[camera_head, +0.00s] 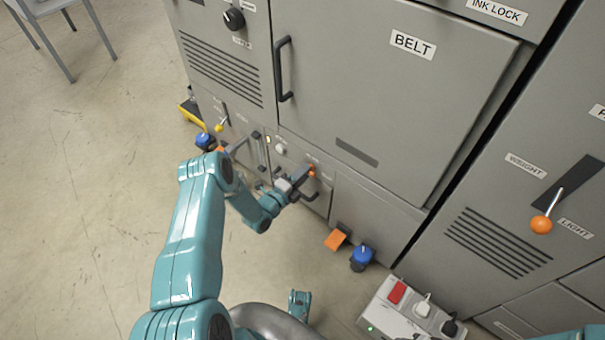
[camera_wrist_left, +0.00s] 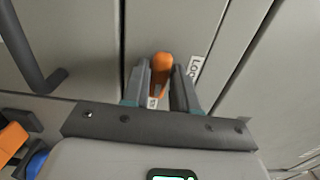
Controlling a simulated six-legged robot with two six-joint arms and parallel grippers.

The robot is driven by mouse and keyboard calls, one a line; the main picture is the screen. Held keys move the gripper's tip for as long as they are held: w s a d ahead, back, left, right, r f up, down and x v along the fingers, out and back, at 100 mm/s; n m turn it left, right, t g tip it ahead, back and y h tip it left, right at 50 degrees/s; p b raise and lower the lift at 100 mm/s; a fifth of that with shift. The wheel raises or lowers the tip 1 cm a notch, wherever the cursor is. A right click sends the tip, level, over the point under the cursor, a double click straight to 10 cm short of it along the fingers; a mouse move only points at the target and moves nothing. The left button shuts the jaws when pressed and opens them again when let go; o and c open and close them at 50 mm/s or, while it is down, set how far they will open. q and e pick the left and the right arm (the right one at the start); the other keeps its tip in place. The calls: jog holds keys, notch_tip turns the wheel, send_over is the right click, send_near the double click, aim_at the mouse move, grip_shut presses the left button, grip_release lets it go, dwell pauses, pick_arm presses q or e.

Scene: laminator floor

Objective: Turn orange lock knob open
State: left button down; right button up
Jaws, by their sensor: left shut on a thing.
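The orange lock knob (camera_head: 312,172) is on a low grey panel of the machine, below the BELT door. In the left wrist view the orange knob (camera_wrist_left: 162,66) sits between the two fingers, with its rounded top showing beyond them. A partly hidden label (camera_wrist_left: 195,68) is beside it on the right. My left gripper (camera_head: 304,177) is shut on the knob; it also shows in the left wrist view (camera_wrist_left: 161,85). The fingers hide the lower part of the knob. My right gripper is not in view.
A black handle (camera_head: 309,196) is just below the knob, and a dark handle (camera_wrist_left: 38,60) is at left in the wrist view. An orange pedal (camera_head: 335,240) and a blue caster (camera_head: 361,257) are near the floor. A power strip (camera_head: 405,314) lies at the bottom. Open floor is at left.

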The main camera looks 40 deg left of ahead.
pick_arm(q)
jog(key=c, duration=0.9)
grip_release()
jog(key=shift+c, duration=0.2)
jog(key=s+a+p, duration=0.1)
jog(key=s+p, duration=0.3)
jog(key=s, duration=1.2)
jog(key=shift+s, duration=0.2)
jog(key=shift+a, duration=0.15)
jog(key=shift+w, duration=0.1)
